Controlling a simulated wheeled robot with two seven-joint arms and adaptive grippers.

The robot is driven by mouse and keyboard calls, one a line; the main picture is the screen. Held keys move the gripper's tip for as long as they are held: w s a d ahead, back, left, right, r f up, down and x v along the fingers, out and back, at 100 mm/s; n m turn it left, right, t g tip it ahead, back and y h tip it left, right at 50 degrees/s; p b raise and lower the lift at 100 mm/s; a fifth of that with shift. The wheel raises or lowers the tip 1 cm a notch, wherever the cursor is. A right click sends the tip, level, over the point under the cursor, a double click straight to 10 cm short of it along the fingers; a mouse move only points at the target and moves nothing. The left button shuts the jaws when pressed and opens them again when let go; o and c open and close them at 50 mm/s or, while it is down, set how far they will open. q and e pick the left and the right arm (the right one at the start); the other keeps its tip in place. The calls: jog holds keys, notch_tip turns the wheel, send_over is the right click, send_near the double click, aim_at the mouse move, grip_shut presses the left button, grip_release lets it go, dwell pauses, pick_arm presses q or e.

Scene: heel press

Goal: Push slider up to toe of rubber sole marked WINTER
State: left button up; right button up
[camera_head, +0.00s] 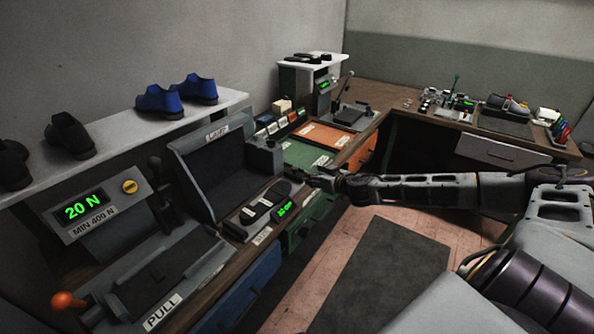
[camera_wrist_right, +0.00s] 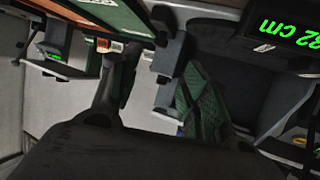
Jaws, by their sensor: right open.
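A dark rubber sole (camera_head: 270,198) lies flat on a grey measuring board on the bench in the head view. No WINTER marking is readable on it. The board's green display (camera_head: 286,208) is on its front side; in the wrist view the display (camera_wrist_right: 288,36) appears upside down and seems to read 32 cm. I cannot pick out the slider with certainty. My right gripper (camera_head: 322,178) is open near the right end of the board; its fingertips are small and dark, and contact cannot be told. My left gripper is not in view.
A grey open box (camera_head: 210,180) stands behind the board. A press (camera_head: 80,212) showing 20 N is at the left, with an orange-knobbed lever (camera_head: 68,300). Green and orange trays (camera_head: 325,136) lie beyond my gripper. Shoes sit on a white shelf (camera_head: 118,136). Floor in front is clear.

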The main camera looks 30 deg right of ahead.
jog(key=shift+w, duration=0.1)
dwell(0.5)
jog(key=p, duration=0.2)
send_near(296, 169)
jog(key=shift+x, duration=1.8)
jog(key=shift+p+x, duration=0.45)
jog(key=shift+x, duration=2.3)
jog(key=c, duration=0.7)
